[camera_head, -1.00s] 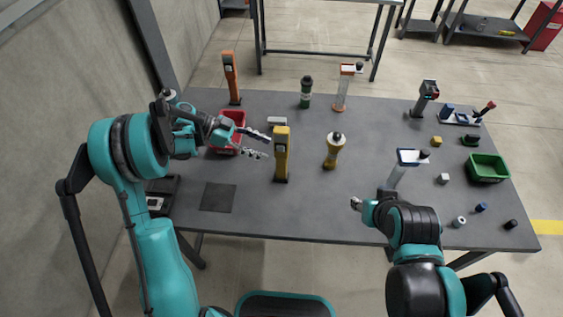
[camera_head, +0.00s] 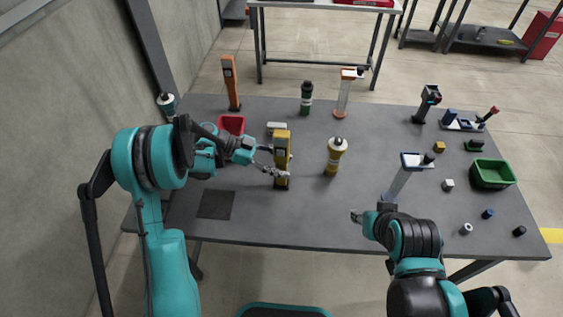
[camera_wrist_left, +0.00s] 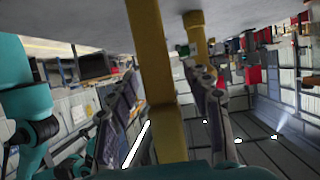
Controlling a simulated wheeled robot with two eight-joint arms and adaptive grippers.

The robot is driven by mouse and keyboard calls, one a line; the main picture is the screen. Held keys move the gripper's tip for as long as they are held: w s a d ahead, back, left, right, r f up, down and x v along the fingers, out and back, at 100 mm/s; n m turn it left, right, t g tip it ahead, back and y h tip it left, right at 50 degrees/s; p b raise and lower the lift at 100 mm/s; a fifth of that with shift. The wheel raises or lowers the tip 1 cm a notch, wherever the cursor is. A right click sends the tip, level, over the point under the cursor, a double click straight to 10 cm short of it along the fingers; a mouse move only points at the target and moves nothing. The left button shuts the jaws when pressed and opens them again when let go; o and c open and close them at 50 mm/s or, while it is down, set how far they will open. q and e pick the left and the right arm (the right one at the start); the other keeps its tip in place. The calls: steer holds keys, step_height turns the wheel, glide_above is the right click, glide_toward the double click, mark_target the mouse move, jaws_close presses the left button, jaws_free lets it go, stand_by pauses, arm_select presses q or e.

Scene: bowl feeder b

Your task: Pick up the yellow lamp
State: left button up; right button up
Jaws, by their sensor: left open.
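The yellow lamp (camera_head: 283,142) is a tall slim yellow body with a dark base, standing upright on the grey table. My left gripper (camera_head: 276,162) is open at it, with one finger passing in front of its lower body. In the left wrist view the yellow lamp (camera_wrist_left: 152,55) runs between the two spread fingers of my left gripper (camera_wrist_left: 164,75). Whether either finger touches it I cannot tell. My right gripper (camera_head: 357,216) is low over the front of the table, apart from the lamp; its jaws are too small to read.
An orange upright device (camera_head: 231,83) and green cylinder (camera_head: 306,97) stand farther back. The table's (camera_head: 300,218) front middle is clear.

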mark_target(282, 141)
arm_select(q)
jaws_close()
steer(key=shift+r, duration=0.1)
step_height(282, 141, up, 4)
steer(key=shift+r+p, duration=0.15)
steer(key=shift+p, duration=0.85)
steer(key=s+d+r+p, duration=0.1)
steer(key=s+d+r, duration=0.1)
steer(key=d, duration=0.3)
steer(key=s+d+r+p, duration=0.2)
steer(key=s+d+r, duration=0.1)
steer(key=d+r, duration=0.1)
steer(key=shift+d+r, duration=0.3)
steer(key=shift+d, duration=0.45)
steer(key=shift+a, duration=0.1)
steer(key=shift+w+a+b, duration=0.15)
steer(key=shift+w+a, duration=0.7)
steer(key=shift+a, duration=0.9)
steer(key=shift+w+a+b, duration=0.1)
steer(key=shift+w+a, duration=0.75)
steer(key=shift+a, duration=0.85)
steer(key=shift+w+a+b, duration=0.15)
steer(key=shift+w+a, duration=0.7)
steer(key=shift+a, duration=0.9)
steer(key=shift+f, duration=0.3)
steer(key=shift+f+b, duration=4.35)
steer(key=shift+f, duration=0.95)
